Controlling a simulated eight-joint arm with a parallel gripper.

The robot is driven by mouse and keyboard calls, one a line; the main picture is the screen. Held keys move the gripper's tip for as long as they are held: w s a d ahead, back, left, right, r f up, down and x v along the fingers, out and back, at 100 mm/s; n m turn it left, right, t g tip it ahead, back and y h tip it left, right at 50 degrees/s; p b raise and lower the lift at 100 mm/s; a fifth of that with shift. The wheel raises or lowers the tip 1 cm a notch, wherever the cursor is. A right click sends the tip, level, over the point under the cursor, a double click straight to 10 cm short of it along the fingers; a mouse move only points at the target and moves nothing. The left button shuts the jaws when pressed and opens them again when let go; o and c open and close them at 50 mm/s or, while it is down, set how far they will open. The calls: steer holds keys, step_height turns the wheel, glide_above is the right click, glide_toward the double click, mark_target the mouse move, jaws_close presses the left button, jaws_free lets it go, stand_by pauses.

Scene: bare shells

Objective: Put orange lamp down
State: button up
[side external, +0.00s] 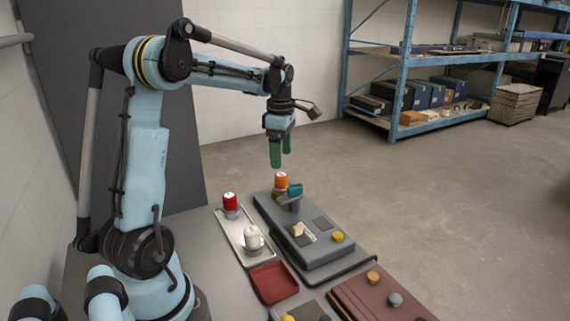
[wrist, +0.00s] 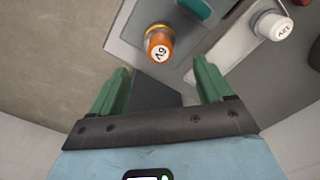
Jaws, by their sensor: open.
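The orange lamp (side external: 281,181) stands upright at the far end of the grey panel box (side external: 322,252). In the wrist view the orange lamp (wrist: 159,45) shows a white marked top and a yellowish ring at its base. My gripper (side external: 281,158) is above the lamp, with its green fingers pointing down and a gap between them and the lamp. In the wrist view my gripper (wrist: 161,68) is open and empty, and the lamp appears just beyond the space between its fingertips.
A teal part (side external: 295,189) on a grey bracket stands close beside the orange lamp. A silver tray (side external: 237,232) holds a red lamp (side external: 230,201) and a white lamp (side external: 253,235). A red tray (side external: 273,283) and a brown box (side external: 365,300) lie nearer. A yellow knob (side external: 337,237) sits on the panel.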

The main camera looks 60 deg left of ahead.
mark_target(282, 174)
steer(key=s+d+r+m+t+y, duration=0.1)
steer(key=d+r+m+t, duration=0.1)
steer(key=d+m, duration=0.45)
steer(key=s+d+r+m+t, duration=0.1)
steer(key=d+r+m, duration=0.2)
steer(key=d+m, duration=0.35)
steer(key=s+d+f+m+t, duration=0.2)
steer(key=d+m, duration=0.3)
steer(key=m, duration=0.2)
steer(key=s+d+f+m+t+h, duration=0.1)
steer(key=s+d+f+m+t, duration=0.1)
steer(key=d+m, duration=0.4)
steer(key=shift+s+d+f+m, duration=0.3)
steer(key=shift+s+f+m, duration=0.2)
steer(key=shift+s+f, duration=0.1)
steer(key=shift+w, duration=0.1)
steer(key=shift+c, duration=0.4)
